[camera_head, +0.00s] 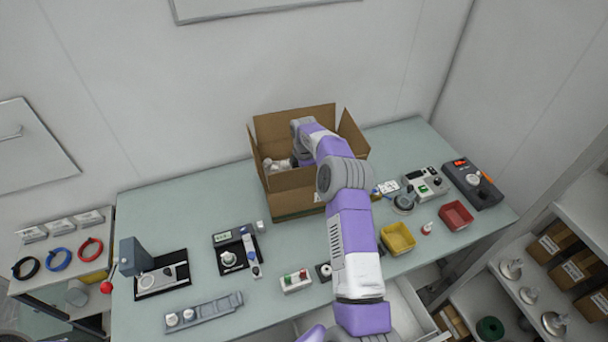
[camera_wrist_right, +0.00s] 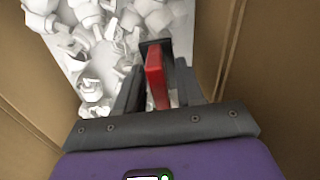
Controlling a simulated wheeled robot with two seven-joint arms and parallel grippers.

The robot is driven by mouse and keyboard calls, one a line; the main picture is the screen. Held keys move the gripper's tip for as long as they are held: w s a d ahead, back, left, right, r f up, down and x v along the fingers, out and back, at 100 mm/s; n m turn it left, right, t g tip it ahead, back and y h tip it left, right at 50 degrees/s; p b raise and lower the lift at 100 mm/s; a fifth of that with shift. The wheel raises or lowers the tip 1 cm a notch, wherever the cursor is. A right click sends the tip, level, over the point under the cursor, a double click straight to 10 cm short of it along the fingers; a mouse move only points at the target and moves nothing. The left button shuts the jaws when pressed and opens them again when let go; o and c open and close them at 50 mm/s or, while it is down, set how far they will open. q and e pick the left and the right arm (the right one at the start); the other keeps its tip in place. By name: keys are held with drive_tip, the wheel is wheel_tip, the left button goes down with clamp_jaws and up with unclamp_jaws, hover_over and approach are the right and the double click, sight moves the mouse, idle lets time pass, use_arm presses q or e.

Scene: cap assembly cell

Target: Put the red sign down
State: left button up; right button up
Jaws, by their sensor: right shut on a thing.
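The red sign (camera_wrist_right: 154,76) is a thin red piece, seen nearly edge-on between the fingers of my right gripper (camera_wrist_right: 160,92) in the right wrist view. My right gripper is shut on it and points down inside the open cardboard box (camera_head: 292,202). Below the sign lie many white parts (camera_wrist_right: 97,62). I cannot tell whether the sign touches them. In the head view my right arm reaches over the box's near side, and the sign and fingers are hidden. My left gripper is not in view.
Cardboard walls (camera_wrist_right: 228,50) stand close on both sides of the right gripper. On the table (camera_head: 170,213) are a yellow bin (camera_head: 397,238), a red bin (camera_head: 456,215) and several small devices.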

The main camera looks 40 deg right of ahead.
drive_tip(key=shift+f, duration=0.15)
drive_tip(key=shift+f, duration=0.15)
drive_tip(key=o, duration=1.1)
drive_tip(key=shift+o, duration=0.2)
wheel_tip(320, 180, up, 13)
drive_tip(key=shift+f, duration=0.2)
drive_tip(key=shift+f, duration=0.1)
